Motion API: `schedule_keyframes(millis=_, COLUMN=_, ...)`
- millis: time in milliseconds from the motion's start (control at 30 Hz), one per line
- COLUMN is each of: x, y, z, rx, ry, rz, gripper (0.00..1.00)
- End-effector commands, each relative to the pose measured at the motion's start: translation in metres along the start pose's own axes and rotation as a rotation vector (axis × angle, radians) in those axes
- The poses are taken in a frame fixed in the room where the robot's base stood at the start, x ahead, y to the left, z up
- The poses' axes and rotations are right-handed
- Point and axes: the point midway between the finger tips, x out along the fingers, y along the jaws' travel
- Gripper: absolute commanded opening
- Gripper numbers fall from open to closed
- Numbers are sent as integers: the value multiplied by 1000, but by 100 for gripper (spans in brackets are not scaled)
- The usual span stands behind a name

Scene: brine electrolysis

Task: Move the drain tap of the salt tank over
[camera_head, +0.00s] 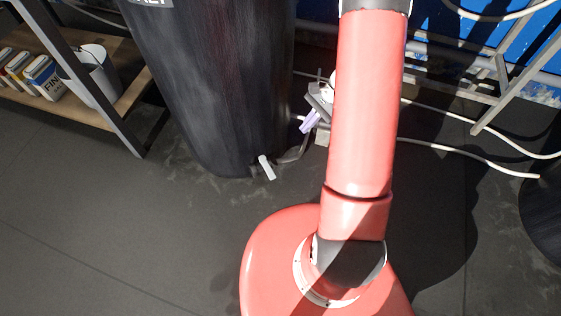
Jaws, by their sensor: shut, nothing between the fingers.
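The salt tank (215,90) is the large dark, round tank left of the middle. Its drain tap (267,168) is at the tank's foot on the right, with a pale grey lever pointing down and slightly right. My gripper (304,125) shows as grey parts with pale purple fingertips, just right of the tank. It is above and right of the tap in the picture, apart from the lever. It is shut and empty. My red arm link hides part of the wrist behind it.
A wooden shelf (128,92) on a grey frame stands at the left, with a white bucket (103,76) and several small containers. Pale hoses (470,155) cross the floor at the right near a metal frame (497,90). A dark round object (545,215) stands at the right edge. Floor before the tank is clear.

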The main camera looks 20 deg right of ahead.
Motion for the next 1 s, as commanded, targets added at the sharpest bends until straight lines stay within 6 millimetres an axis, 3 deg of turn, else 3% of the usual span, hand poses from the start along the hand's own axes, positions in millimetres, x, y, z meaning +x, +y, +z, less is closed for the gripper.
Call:
schedule_keyframes(millis=33, x=15, y=6, z=-17, rx=55, ry=-30, rz=-4, gripper=0)
schedule_keyframes(millis=100, x=28, y=11, z=-33, rx=110, ry=-60, rz=-14, gripper=0)
schedule_keyframes(millis=300, x=49, y=19, z=-54, rx=188, ry=-97, rz=-30, gripper=0)
schedule_keyframes(millis=467, x=64, y=20, z=-53, rx=192, ry=-102, rz=-28, gripper=0)
schedule_keyframes(millis=900, x=153, y=17, z=-44, rx=191, ry=-101, rz=-26, gripper=0)
schedule_keyframes(millis=1000, x=160, y=13, z=-30, rx=188, ry=-99, rz=-27, gripper=0)
